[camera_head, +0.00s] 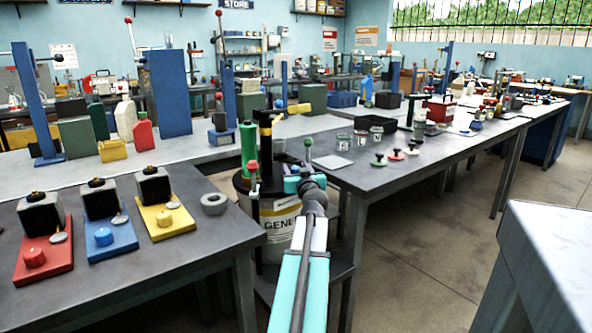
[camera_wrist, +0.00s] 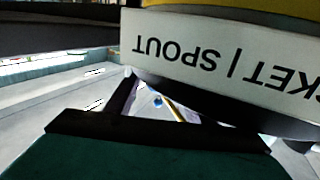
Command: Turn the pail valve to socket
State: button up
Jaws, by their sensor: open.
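The pail (camera_head: 283,225) is a pale drum with a dark lid and a partly hidden label starting "GENE". Above its lid stands the black valve body (camera_head: 265,138), with a yellow lever (camera_head: 290,110) pointing right. My gripper (camera_head: 298,178) is open, in front of and below the lever, over the lid's right side; its fingertips are hard to make out. In the wrist view, a white label (camera_wrist: 225,62) close to the camera reads upside down "...KET | SPOUT", with a yellow part (camera_wrist: 270,22) above it. Whether the jaws touch the valve cannot be told.
A green cylinder (camera_head: 248,147) and a red-knobbed post (camera_head: 253,178) stand beside the valve. The right table holds jars and small knobs (camera_head: 378,159). Floor shows at right.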

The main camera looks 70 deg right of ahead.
jog(key=c, duration=1.1)
jog(key=shift+o, duration=0.2)
jog(key=b, duration=0.2)
jog(key=n+t+y+b, duration=0.1)
jog(key=b, duration=0.2)
jog(key=shift+d+f+t, duration=0.1)
jog(key=shift+f+t, duration=0.1)
jog(key=shift+t, duration=0.1)
jog(key=n+t+y+b, duration=0.3)
jog(key=b, duration=0.4)
jog(key=shift+r, duration=0.15)
jog(key=shift+n+t+y+b, duration=0.3)
jog(key=shift+n+y+b, duration=0.1)
jog(key=shift+y+b, duration=0.25)
jog(key=shift+d+r+n+t+y+b, duration=0.15)
jog(key=shift+n+t+y+b, duration=0.55)
jog(key=shift+n+y+b, duration=0.35)
jog(key=shift+n+t+y, duration=0.5)
jog(key=shift+n+y, duration=0.25)
jog(key=shift+y, duration=0.75)
jog(key=shift+a+y, duration=0.2)
jog(key=shift+y, duration=0.1)
